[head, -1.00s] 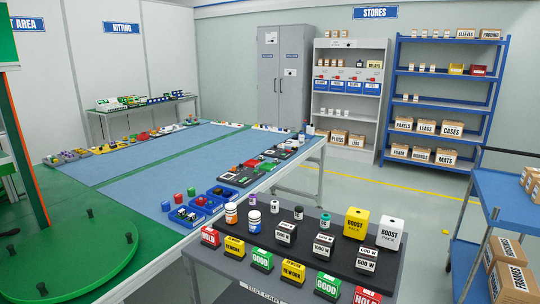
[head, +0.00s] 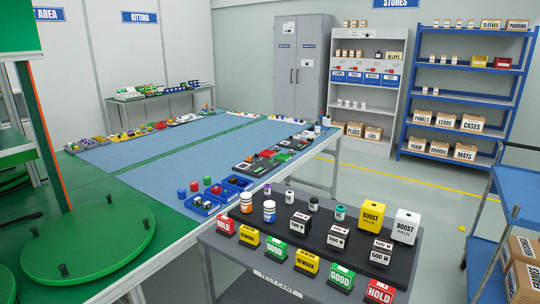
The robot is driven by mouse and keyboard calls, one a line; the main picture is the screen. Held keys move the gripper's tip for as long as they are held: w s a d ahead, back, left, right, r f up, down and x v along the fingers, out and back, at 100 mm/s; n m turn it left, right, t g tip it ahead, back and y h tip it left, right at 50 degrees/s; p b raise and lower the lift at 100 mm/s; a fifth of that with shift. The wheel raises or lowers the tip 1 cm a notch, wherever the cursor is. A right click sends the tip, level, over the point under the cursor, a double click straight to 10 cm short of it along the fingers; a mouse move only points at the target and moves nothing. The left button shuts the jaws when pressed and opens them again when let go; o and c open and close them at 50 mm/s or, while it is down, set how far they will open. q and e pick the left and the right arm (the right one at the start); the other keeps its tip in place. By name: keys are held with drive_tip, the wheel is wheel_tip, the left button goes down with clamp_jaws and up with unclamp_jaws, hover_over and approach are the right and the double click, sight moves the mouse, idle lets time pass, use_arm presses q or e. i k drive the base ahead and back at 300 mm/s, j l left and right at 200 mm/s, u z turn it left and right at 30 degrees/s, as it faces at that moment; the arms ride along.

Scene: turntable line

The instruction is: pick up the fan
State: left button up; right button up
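I cannot make out a fan for certain in the head view; many small parts on the far benches are too small to tell apart. Neither of my grippers is in view. A blue-topped table (head: 165,160) with a green edge carries rows of small parts along its sides. A green round turntable plate (head: 95,240) with dark pegs is at the lower left.
A grey test cart (head: 245,262) in front holds white-and-orange bottles (head: 269,211), labelled blocks and a yellow Boost pack (head: 372,216). A blue cart (head: 485,270) with boxes stands at the right. Shelves (head: 466,98) and a grey cabinet (head: 300,70) line the back.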

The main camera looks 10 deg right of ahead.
sight(217, 191)
drive_tip(key=z, duration=0.35)
drive_tip(key=i+j+z, duration=0.15)
drive_tip(key=z, duration=0.25)
drive_tip(key=i+j+z, duration=0.15)
drive_tip(key=j+z, duration=0.25)
drive_tip(key=i+j+z, duration=0.1)
drive_tip(key=z, duration=0.3)
drive_tip(key=j, duration=0.1)
